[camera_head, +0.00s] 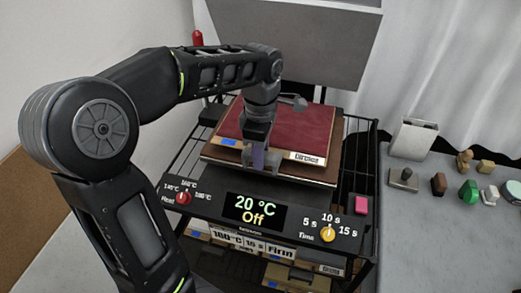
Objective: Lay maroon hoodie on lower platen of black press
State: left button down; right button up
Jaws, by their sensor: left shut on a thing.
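The maroon hoodie (303,126) lies flat as a folded rectangle over the brown lower platen (212,153) of the black press (296,227). A pale strip with a printed label runs along its front edge. My left gripper (259,165) points down at the middle of this front edge and is shut on the hoodie there. My left wrist hides part of the hoodie, and I cannot tell whether all of it rests on the platen. The press display (256,212) reads 20 °C and Off. My right gripper is out of view.
A large grey panel (300,40) stands behind the press. The press has a red heat knob (183,198), a yellow time knob (328,234) and a pink block (361,205). Labelled boxes (238,241) sit below. A white container (413,140) and several small objects stand on the right table.

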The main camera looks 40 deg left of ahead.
pick_arm(q)
jog(key=shift+f+b, duration=1.15)
jog(key=shift+f, duration=0.35)
jog(key=shift+f+b, duration=0.4)
jog(key=shift+f, duration=0.15)
jog(key=c, duration=1)
grip_release()
jog(key=shift+c, duration=0.2)
notch_tip(320, 180, up, 8)
jog(key=shift+f, duration=0.1)
